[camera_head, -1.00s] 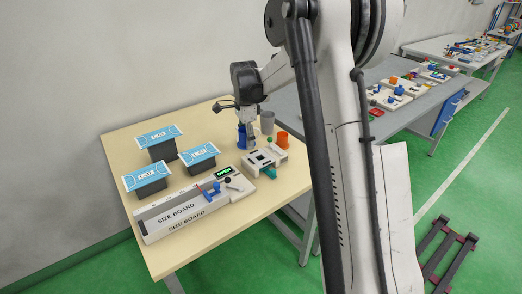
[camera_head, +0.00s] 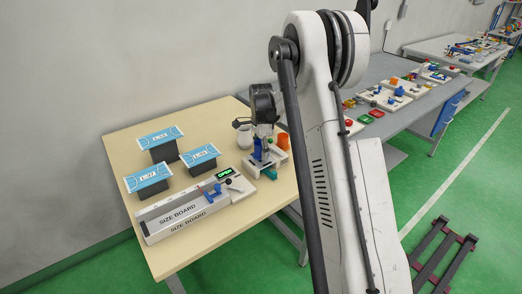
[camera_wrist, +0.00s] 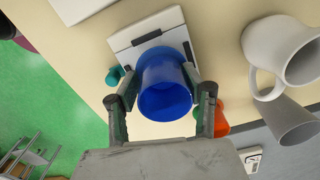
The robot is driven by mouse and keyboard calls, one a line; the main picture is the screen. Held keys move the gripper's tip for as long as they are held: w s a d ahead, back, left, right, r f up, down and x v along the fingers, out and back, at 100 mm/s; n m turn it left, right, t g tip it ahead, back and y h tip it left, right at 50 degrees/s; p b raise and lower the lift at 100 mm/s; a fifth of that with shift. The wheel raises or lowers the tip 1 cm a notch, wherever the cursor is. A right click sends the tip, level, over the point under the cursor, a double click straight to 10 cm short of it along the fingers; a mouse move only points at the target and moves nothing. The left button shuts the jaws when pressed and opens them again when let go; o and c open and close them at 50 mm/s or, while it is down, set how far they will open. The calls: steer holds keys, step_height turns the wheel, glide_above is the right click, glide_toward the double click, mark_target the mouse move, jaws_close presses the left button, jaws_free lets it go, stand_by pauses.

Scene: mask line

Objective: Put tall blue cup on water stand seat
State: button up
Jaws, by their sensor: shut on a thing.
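The tall blue cup (camera_wrist: 165,85) is held between the two fingers of my gripper (camera_wrist: 163,103), which is shut on it. In the wrist view I look into its open top. The white water stand (camera_wrist: 120,40) lies under and beyond the cup, which covers part of it. In the head view my gripper (camera_head: 262,139) points down over the stand (camera_head: 252,168), with the blue cup (camera_head: 258,154) low at the stand. I cannot tell whether the cup touches the seat, which is hidden.
A white mug (camera_wrist: 270,45) and a grey cup (camera_wrist: 290,122) stand to the right in the wrist view. An orange cup (camera_head: 283,141) is close behind the stand. The size board (camera_head: 180,215) and several blue-topped blocks (camera_head: 160,138) are to the left.

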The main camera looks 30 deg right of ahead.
steer(key=shift+f+b, duration=0.25)
steer(key=shift+b, duration=0.05)
steer(key=shift+f, duration=0.1)
steer(key=shift+c, duration=1.3)
steer(key=shift+f+b, duration=0.25)
steer(key=shift+b, duration=0.1)
jaws_close()
steer(key=o, duration=1.7)
jaws_free()
steer(key=shift+c, duration=0.2)
steer(key=shift+r, duration=0.1)
